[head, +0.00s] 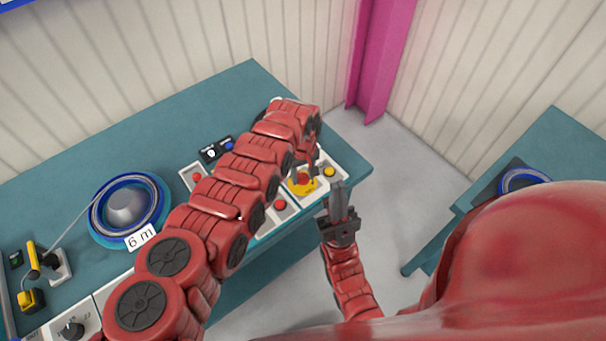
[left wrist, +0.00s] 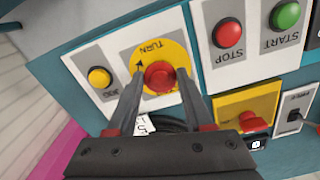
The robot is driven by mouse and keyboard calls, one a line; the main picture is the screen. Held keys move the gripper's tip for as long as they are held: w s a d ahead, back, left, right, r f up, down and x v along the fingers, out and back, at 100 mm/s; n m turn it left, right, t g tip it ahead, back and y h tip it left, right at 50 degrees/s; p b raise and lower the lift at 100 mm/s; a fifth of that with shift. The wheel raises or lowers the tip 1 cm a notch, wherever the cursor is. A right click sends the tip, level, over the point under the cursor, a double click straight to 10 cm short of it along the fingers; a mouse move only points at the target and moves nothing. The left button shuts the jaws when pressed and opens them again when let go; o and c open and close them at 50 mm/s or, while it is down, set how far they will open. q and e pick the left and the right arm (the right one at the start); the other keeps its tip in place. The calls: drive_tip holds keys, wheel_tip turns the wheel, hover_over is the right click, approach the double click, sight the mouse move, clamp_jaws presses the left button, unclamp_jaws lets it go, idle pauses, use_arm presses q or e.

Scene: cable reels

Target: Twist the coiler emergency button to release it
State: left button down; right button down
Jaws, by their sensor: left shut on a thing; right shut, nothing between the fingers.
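The emergency button is a red knob on a yellow disc (head: 303,187) near the right end of the teal table in the head view. In the left wrist view the red emergency button (left wrist: 159,77) sits on its yellow disc marked TURN. My left gripper (head: 306,168) reaches down over it; in the left wrist view the fingers of my left gripper (left wrist: 158,85) stand on both sides of the knob and are shut on it. My right gripper (head: 339,200) is shut and empty, pointing up in front of the table edge.
A yellow JOG button (left wrist: 100,77) sits beside the disc. A red STOP button (left wrist: 227,33) and a green START button (left wrist: 285,15) are on the neighbouring panel. A blue-rimmed reel (head: 128,208) lies at the left of the table (head: 100,152).

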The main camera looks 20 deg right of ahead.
use_arm(q)
drive_tip(key=m+b, duration=0.1)
drive_tip(key=m, duration=0.2)
drive_tip(key=shift+w+a+b, duration=0.1)
drive_tip(key=shift+b, duration=0.25)
drive_tip(key=shift+f+m+b, duration=0.15)
drive_tip(key=shift+m+b, duration=0.65)
drive_tip(key=shift+m, duration=0.4)
drive_tip(key=shift+m+b, duration=0.75)
drive_tip(key=shift+m, duration=0.35)
drive_tip(key=shift+r, duration=0.2)
drive_tip(key=shift+c, duration=1.4)
unclamp_jaws()
